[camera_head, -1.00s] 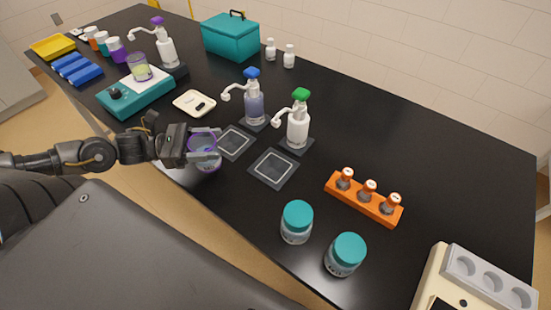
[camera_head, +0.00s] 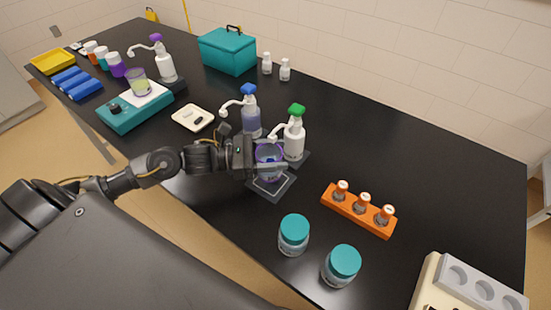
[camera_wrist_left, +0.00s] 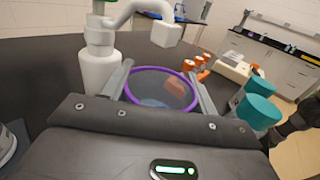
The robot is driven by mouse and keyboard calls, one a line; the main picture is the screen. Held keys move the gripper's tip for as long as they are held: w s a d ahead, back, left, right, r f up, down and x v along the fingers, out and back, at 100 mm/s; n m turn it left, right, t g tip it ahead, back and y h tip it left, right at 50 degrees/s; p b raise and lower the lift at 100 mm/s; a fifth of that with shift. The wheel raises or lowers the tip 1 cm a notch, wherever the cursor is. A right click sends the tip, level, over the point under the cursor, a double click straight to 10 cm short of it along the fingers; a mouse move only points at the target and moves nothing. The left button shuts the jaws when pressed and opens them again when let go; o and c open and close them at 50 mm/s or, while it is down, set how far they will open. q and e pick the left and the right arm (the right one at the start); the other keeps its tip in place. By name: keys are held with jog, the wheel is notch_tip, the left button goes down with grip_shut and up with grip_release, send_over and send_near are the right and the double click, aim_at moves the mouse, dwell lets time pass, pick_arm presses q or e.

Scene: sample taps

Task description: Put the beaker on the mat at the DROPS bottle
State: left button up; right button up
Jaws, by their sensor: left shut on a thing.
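The beaker (camera_head: 267,158) is clear with a purple rim and upright. My left gripper (camera_head: 270,163) is shut on it, with a finger on each side. In the left wrist view the beaker (camera_wrist_left: 160,90) sits between the fingers. It is at the square-marked mat (camera_head: 275,190) in front of the green-topped pump bottle (camera_head: 294,138); I cannot tell whether its base touches the mat. This bottle also shows in the left wrist view (camera_wrist_left: 99,62), left of the beaker. A blue-topped pump bottle (camera_head: 251,118) stands beside it. No label reading DROPS is legible. My right gripper is not in view.
An orange rack (camera_head: 358,211) with several small vials lies to the right. Two teal-lidded jars (camera_head: 293,235) (camera_head: 341,265) stand near the front edge. A white scale-like tile (camera_head: 192,117) and a teal stirrer-like device (camera_head: 135,110) are to the left.

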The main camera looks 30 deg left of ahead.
pick_arm(q)
jog(key=shift+w+d+f+p, duration=0.1)
jog(key=shift+f+p, duration=0.6)
jog(key=shift+f, duration=1.05)
jog(key=shift+f, duration=0.1)
jog(key=o, duration=1.4)
jog(key=shift+o, duration=0.2)
